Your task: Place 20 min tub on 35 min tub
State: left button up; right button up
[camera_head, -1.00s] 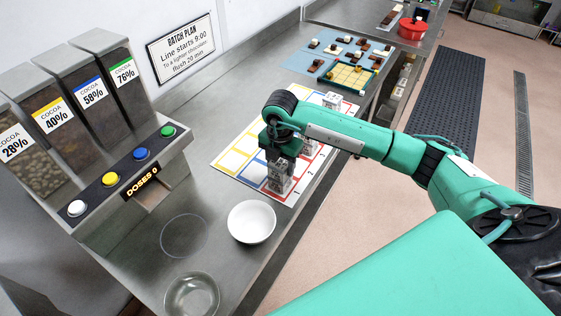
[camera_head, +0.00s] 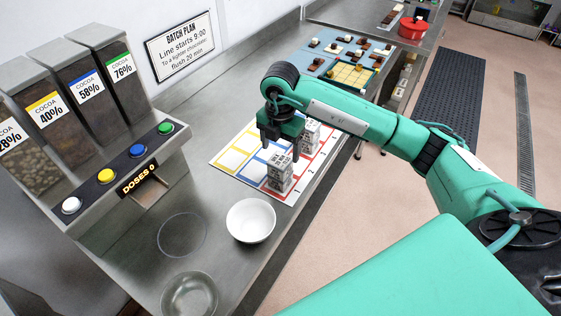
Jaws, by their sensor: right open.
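Small grey-white tubs with dark printed labels stand on a white mat (camera_head: 224,162) with yellow, blue and red outlined squares. A stack of tubs (camera_head: 279,172) stands upright in the mat's red row near the square marked 1, one tub on another. Another tub or stack (camera_head: 312,131) stands farther back in the red row, partly behind my arm. The labels are too small to read, so I cannot tell which is 20 min or 35 min. My right gripper (camera_head: 280,148) is open and empty, just above the near stack. My left gripper is out of view.
A white bowl (camera_head: 250,221) and a glass bowl (camera_head: 189,297) stand on the steel counter nearer me. The cocoa dispenser (camera_head: 120,185) with coloured buttons is at left. A blue board (camera_head: 318,47) with chocolates and a yellow mould (camera_head: 352,76) lie farther back.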

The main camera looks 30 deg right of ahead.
aim_at(281, 160)
notch_tip(281, 160, up, 6)
jog(key=b, duration=0.1)
jog(key=shift+r, duration=0.15)
dwell(0.5)
